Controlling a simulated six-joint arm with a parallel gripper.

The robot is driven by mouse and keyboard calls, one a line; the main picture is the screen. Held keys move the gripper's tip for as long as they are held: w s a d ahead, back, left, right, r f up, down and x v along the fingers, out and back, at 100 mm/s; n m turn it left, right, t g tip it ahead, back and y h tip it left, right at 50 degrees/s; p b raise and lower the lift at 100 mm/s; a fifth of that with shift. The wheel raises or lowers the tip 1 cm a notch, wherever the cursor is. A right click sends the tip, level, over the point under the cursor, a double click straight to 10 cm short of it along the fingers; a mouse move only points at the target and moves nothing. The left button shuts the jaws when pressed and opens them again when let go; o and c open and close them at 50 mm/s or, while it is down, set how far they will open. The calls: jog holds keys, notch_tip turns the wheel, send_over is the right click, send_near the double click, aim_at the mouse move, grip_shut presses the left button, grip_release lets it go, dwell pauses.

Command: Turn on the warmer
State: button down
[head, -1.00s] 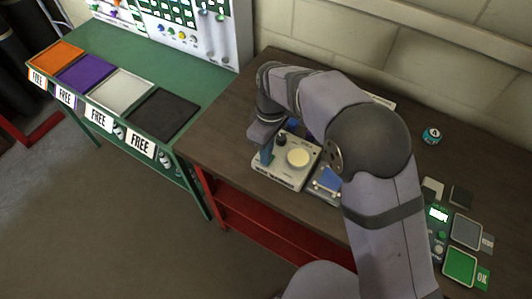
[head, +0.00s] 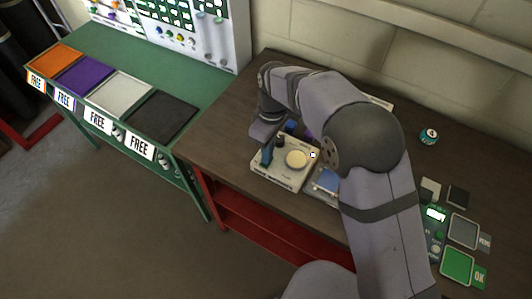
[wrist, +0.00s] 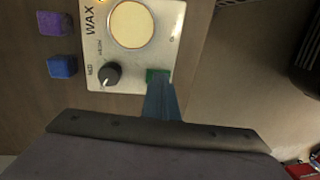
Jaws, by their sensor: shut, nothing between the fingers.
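The warmer (head: 287,176) is a pale grey box on the brown bench, with a round cream disc (head: 297,159) on top. In the wrist view the warmer (wrist: 175,20) shows the word WAX, a dark knob (wrist: 107,75) and a green piece (wrist: 157,75) at its corner. A small bright spot (head: 312,155) shows at its right corner in the head view. My gripper (head: 266,159) is shut and empty, with its blue fingers over the near left corner. In the wrist view my gripper (wrist: 159,84) has its tips at the green piece, partly covering it; contact is unclear.
A blue cube (wrist: 62,66) and a purple cube (wrist: 55,23) lie beside the warmer. A blue-topped device (head: 328,181) stands close on its right, partly behind my arm. A can (head: 429,136) stands farther right. The green shelf (head: 205,95) is left.

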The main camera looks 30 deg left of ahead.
aim_at(264, 165)
jog(key=shift+r, duration=0.1)
jog(key=shift+s+r+p, duration=0.1)
jog(key=shift+r+p, duration=0.4)
jog(key=shift+r, duration=0.05)
notch_tip(264, 165, up, 13)
jog(key=s+b, duration=0.1)
jog(key=shift+s+f, duration=0.15)
jog(key=shift+s, duration=0.15)
dwell(0.4)
